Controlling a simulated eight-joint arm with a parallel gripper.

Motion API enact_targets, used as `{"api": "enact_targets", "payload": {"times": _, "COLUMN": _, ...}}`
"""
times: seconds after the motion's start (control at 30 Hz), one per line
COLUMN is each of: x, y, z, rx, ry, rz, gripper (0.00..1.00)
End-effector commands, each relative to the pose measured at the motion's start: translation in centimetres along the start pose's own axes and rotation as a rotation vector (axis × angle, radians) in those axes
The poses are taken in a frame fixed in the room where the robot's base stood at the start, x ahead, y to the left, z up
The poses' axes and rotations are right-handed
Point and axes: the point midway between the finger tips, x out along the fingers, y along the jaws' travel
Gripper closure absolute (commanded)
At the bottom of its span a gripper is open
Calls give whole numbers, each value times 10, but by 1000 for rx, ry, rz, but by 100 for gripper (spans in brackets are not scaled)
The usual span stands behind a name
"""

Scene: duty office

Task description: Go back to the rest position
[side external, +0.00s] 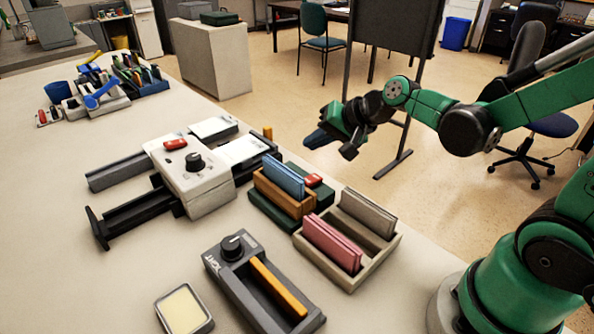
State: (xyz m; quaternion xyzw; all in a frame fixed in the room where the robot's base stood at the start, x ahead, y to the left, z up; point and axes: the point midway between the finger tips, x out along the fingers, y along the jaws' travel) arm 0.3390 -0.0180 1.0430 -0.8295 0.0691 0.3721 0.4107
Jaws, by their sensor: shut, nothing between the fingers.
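My gripper (332,142) is at the end of my green and black arm, at the upper middle of the side external view. It is in the air beyond the far right edge of the table and points to the left. Its fingers are small and dark here, shut and empty. It is apart from everything on the table (60,250).
On the table are a white device with a knob (195,172), a wooden holder with blue cards (283,192), a divided beige box with pink cards (345,255), a grey device (262,283) and a yellow pad (184,309). A dark board (398,35) stands behind my gripper.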

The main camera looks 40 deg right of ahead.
Motion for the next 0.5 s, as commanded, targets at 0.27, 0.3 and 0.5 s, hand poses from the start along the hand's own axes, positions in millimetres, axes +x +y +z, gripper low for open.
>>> {"api": "enact_targets", "payload": {"times": 0.27, "x": -10, "y": -3, "z": 9, "rx": -113, "ry": -15, "rz": 36, "gripper": 100}}
{"api": "enact_targets", "payload": {"times": 0.3, "x": -15, "y": -4, "z": 14, "rx": -174, "ry": -23, "rz": 55, "gripper": 100}}
{"api": "enact_targets", "payload": {"times": 0.5, "x": -46, "y": 0, "z": 38, "rx": -540, "ry": -69, "rz": 171, "gripper": 100}}
